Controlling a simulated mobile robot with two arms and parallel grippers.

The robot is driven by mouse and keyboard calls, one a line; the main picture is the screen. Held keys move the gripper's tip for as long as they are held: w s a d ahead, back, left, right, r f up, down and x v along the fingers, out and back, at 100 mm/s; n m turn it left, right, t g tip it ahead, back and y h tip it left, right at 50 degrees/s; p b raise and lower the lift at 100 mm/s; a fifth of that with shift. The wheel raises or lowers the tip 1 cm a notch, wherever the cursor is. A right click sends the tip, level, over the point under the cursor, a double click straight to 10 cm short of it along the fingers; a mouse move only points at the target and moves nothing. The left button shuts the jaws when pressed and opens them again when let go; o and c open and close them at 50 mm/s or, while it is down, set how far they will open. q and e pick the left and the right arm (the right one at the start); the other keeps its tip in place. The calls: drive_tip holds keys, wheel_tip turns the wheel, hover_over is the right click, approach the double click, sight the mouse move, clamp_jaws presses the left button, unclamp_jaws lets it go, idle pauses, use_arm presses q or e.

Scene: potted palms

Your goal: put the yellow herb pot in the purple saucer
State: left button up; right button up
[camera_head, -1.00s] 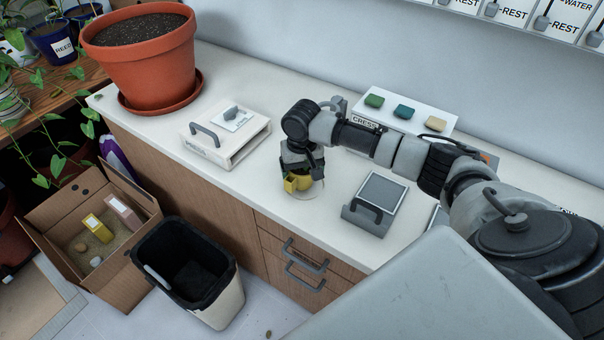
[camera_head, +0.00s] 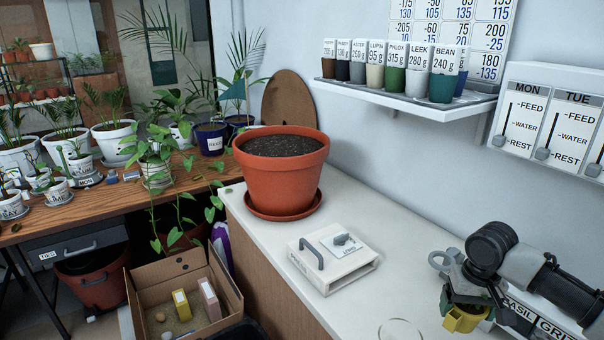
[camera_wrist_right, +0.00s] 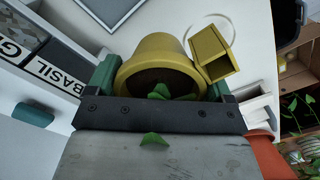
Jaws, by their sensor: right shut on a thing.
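The yellow herb pot (camera_head: 462,319) is at the lower right of the head view, up off the white counter. My right gripper (camera_head: 466,298) is shut on its rim. In the right wrist view the pot (camera_wrist_right: 158,48) sits between the two green fingers of my right gripper (camera_wrist_right: 160,82), with dark soil and a few green leaves inside. A small square yellow cup (camera_wrist_right: 211,53) juts from its side. I cannot make out a purple saucer. A purple object (camera_head: 221,244) shows partly behind the cardboard box, its shape mostly hidden. My left gripper is out of view.
A pale ring (camera_head: 401,328) lies on the counter left of the pot. A white handled device (camera_head: 333,262) and a large terracotta pot (camera_head: 282,180) stand further along. A wooden table (camera_head: 100,205) at left holds many plants. A wall shelf (camera_head: 420,103) carries labelled cups.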

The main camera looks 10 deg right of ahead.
drive_tip(key=s+a+n, duration=0.2)
drive_tip(key=s+a, duration=0.2)
drive_tip(key=a, duration=0.7)
drive_tip(key=s+a+n, duration=0.2)
drive_tip(key=s+a, duration=0.2)
drive_tip(key=a, duration=0.8)
drive_tip(key=shift+s+r, duration=0.1)
